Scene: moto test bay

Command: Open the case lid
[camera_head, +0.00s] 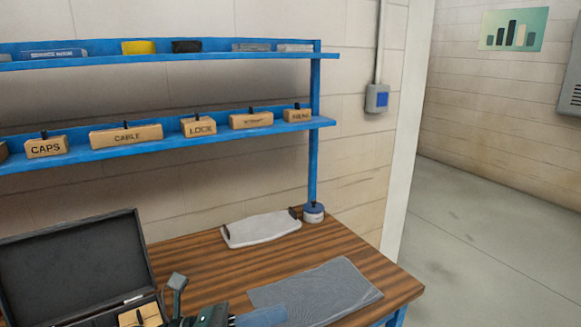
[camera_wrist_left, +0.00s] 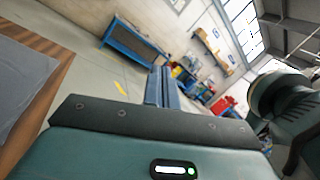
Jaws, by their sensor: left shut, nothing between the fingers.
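The black case sits at the lower left of the head view, cut off by the frame edge. Its lid (camera_head: 72,262) stands raised, leaning back, with the dark inner face showing. A tan box (camera_head: 140,315) shows inside the open case. My left gripper (camera_head: 177,283) is at the bottom of the head view, just right of the case's right side. It is shut and empty, apart from the lid. Whether it touches the case rim is hidden. The left wrist view shows the gripper's dark green housing, but no case. My right gripper is not in view.
Blue shelves (camera_head: 200,134) with labelled boxes hang behind. Open floor (camera_head: 490,240) lies to the right.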

